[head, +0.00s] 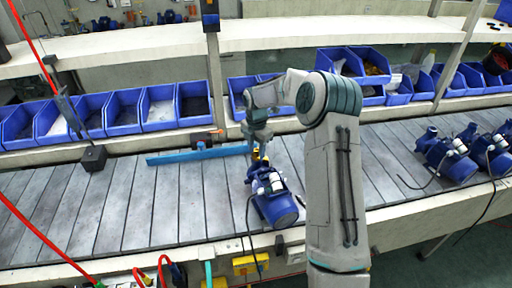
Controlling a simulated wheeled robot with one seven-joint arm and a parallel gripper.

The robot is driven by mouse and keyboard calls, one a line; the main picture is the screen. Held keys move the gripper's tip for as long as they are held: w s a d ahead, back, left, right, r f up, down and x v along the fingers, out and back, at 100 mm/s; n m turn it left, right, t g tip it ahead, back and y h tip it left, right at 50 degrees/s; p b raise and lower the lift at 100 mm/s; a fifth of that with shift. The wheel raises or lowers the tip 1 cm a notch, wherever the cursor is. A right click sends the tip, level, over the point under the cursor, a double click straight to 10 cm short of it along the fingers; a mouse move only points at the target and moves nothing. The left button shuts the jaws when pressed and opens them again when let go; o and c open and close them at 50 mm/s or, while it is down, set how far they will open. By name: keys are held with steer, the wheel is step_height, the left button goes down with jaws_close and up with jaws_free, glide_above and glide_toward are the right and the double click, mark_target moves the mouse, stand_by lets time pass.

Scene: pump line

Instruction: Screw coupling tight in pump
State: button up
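A blue pump (274,200) with small white parts on its side lies on the grey slatted line in the middle of the head view, just left of my arm. My gripper (258,150) is over the pump's far end, pointing down. Something small and yellow shows there, at or just below the gripper's tip. The picture is too small to show the fingers, whether they hold anything, or whether they touch the pump. I cannot make out the coupling for sure.
More blue pumps (446,155) with dark cables stand at the right of the line. A long blue bar (195,155) lies behind and left of my gripper. Blue bins (158,107) line the back shelf. A black block (94,157) hangs at the left.

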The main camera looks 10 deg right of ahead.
steer(key=shift+n, duration=1.1)
jaws_close()
steer(key=shift+m, duration=1.1)
steer(key=shift+m+b, duration=0.3)
steer(key=shift+m, duration=0.4)
steer(key=m+b, duration=0.1)
steer(key=m, duration=0.2)
